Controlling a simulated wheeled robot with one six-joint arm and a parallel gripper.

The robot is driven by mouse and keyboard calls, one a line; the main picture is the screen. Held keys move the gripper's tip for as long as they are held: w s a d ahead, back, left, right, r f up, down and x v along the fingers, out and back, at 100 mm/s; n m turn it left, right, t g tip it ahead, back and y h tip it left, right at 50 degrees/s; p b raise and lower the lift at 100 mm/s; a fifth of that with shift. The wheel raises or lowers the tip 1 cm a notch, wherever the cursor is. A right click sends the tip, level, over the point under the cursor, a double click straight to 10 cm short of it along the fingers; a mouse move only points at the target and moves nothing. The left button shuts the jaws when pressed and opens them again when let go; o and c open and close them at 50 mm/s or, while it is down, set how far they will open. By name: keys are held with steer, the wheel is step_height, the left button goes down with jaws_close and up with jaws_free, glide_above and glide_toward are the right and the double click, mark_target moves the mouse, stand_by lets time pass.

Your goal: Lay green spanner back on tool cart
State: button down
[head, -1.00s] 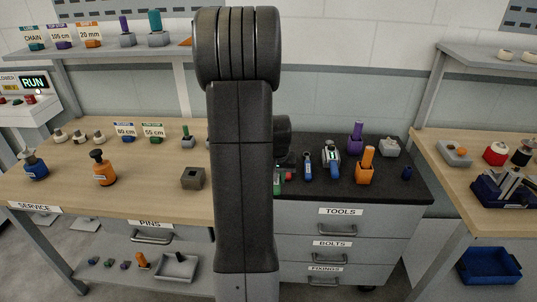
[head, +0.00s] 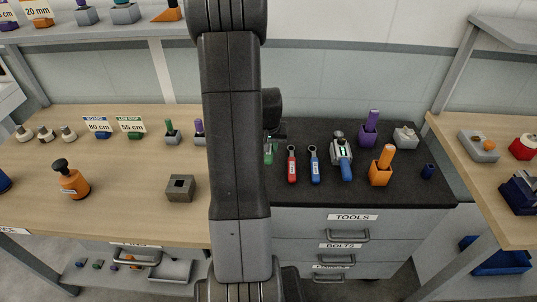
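The tool cart (head: 400,193) has a black top and grey drawers marked TOOLS, BOLTS and a partly covered third label. The green spanner (head: 269,152) shows as a small green piece with a pale upper end, just right of my arm, at the left of the cart top. The arm hides part of it, and I cannot tell whether it rests on the top or is held. My gripper (head: 279,129) is mostly hidden behind my arm; only a dark part shows just above the spanner. Its fingers cannot be made out.
A red spanner (head: 292,163) and a blue spanner (head: 314,164) lie right of the green one. A grey block (head: 181,188) stands on the left bench.

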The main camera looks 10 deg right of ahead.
steer(key=shift+f+p, duration=0.35)
steer(key=shift+f, duration=2.6)
steer(key=shift+f, duration=0.15)
steer(key=c, duration=1.2)
jaws_free()
steer(key=shift+o, duration=0.2)
steer(key=shift+r, duration=0.3)
steer(key=b+v, duration=0.1)
steer(key=v, duration=1)
steer(key=shift+s+r, duration=0.1)
steer(key=shift+r, duration=0.3)
